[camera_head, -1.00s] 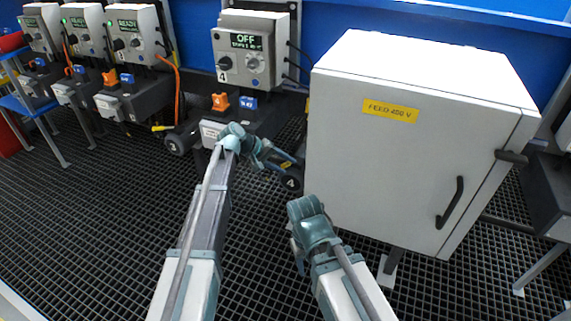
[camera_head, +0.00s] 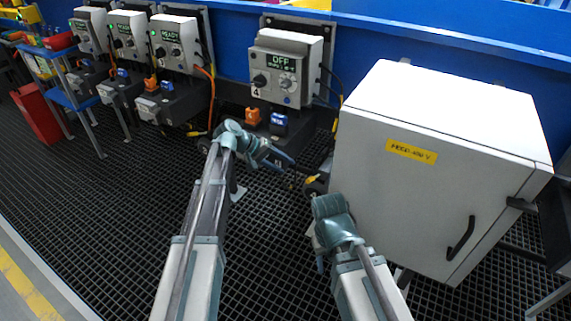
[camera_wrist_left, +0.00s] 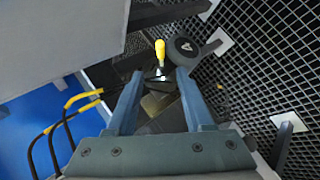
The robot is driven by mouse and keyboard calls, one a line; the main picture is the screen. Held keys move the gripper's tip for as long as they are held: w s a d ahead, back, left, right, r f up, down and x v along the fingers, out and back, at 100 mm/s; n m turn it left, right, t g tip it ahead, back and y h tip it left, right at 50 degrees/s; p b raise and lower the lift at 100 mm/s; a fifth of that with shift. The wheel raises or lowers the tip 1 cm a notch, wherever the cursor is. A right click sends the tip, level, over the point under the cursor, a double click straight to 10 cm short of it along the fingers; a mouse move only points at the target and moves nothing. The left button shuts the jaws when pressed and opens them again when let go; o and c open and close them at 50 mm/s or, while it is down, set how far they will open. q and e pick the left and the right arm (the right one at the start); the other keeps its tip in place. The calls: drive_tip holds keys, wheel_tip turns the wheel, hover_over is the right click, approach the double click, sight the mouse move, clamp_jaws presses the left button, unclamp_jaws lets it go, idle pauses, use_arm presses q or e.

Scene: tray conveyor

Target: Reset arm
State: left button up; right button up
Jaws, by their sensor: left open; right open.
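My left gripper (camera_head: 284,163) reaches forward below station 4 in the head view, its blue jaws apart. In the left wrist view the same gripper (camera_wrist_left: 162,98) has its two blue fingers spread with nothing held between them. My right arm is bent in front of the grey cabinet.
The grey cabinet (camera_head: 430,190) labelled as a feed stands close on the right of both arms. A blue table (camera_head: 85,98) and red bin (camera_head: 37,113) stand far left. Grated floor (camera_head: 110,210) is open at left.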

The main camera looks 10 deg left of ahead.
idle(0.3)
use_arm(q)
drive_tip(key=s+d+f+m+g+y, duration=0.2)
drive_tip(key=s+d+f+y, duration=0.1)
drive_tip(key=s, duration=0.6)
drive_tip(key=s+d+f+m+g+y, duration=0.1)
drive_tip(key=s+d+f+m+y, duration=0.2)
drive_tip(key=s, duration=0.7)
drive_tip(key=s+a+m+y, duration=0.2)
drive_tip(key=s+y, duration=0.2)
drive_tip(key=s, duration=0.8)
wheel_tip(320, 180, up, 29)
drive_tip(key=p, duration=2.9)
drive_tip(key=shift+w+d+f, duration=0.2)
drive_tip(key=shift+w, duration=0.05)
